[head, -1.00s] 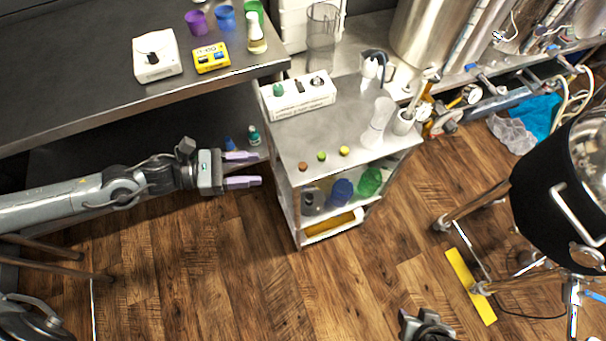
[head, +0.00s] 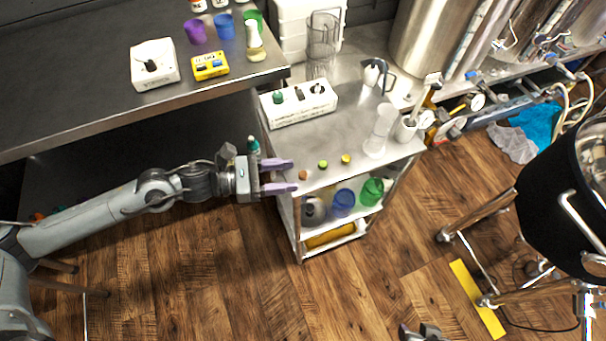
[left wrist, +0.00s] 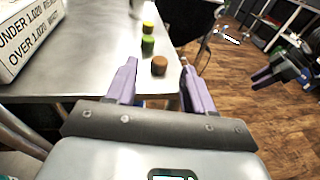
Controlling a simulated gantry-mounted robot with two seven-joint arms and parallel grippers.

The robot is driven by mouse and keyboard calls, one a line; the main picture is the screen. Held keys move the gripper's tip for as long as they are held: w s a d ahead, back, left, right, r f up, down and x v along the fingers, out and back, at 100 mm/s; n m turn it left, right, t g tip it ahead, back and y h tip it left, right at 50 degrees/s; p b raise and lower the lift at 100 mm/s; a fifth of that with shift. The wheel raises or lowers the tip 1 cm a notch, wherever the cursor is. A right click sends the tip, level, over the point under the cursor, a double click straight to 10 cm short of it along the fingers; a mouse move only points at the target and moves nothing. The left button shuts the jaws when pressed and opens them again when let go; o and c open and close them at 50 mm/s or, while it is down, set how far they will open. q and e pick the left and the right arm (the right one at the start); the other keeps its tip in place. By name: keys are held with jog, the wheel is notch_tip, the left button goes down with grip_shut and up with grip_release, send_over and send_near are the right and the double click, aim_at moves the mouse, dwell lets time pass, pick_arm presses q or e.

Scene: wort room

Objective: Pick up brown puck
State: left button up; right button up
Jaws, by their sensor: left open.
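The brown puck (head: 303,175) lies on the metal top of the small cart (head: 341,129), close to its front left corner. It also shows in the left wrist view (left wrist: 159,66), ahead of and between the fingertips, not touched. My left gripper (head: 292,176) is open at the cart's left edge, with its two purple fingers pointing at the puck; it shows in the left wrist view too (left wrist: 157,78). A green puck (head: 323,164) and a yellow puck (head: 345,159) sit to the right of the brown one. Part of my right gripper (head: 422,331) shows at the bottom edge; its fingertips are unclear.
A white labelled block (head: 298,103) stands at the cart's back left, with clear cylinders (head: 380,128) at the right. A dark bench (head: 90,95) lies left, holding a yellow device (head: 210,66). A large black pot (head: 560,200) stands right.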

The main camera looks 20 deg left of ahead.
aim_at(303, 176)
pick_arm(q)
jog(key=shift+x, duration=1.25)
jog(key=shift+c, duration=0.2)
grip_shut()
